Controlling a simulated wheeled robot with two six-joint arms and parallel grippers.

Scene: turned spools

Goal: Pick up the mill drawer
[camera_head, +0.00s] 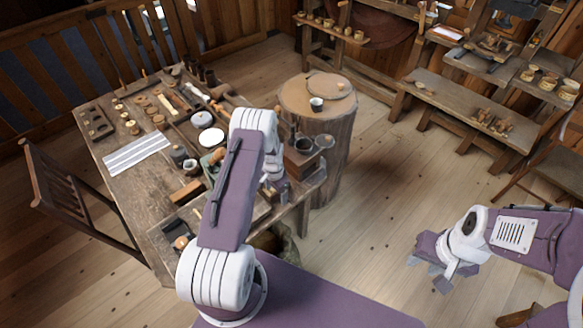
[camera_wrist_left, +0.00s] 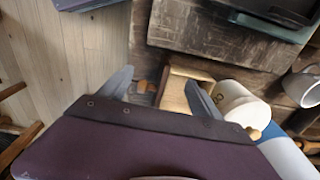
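In the left wrist view a small light-wood box-like piece (camera_wrist_left: 176,88), which looks like the mill drawer, lies between the fingers of my left gripper (camera_wrist_left: 160,92). The fingers are spread apart. The piece is closer to the right finger, which partly covers it; I cannot tell whether they touch. In the head view my left gripper (camera_head: 274,188) is low over the table's right edge, beside a dark wooden mill-like box (camera_head: 303,160); my arm hides the drawer there. My right gripper (camera_head: 440,276) hangs over the floor at right, fingers apart and empty.
The wooden table (camera_head: 135,185) is crowded with spools, dishes and tools. In the wrist view a white cylinder (camera_wrist_left: 238,102) and a white mug (camera_wrist_left: 302,88) are close on the right. A round stump (camera_head: 325,105) stands behind.

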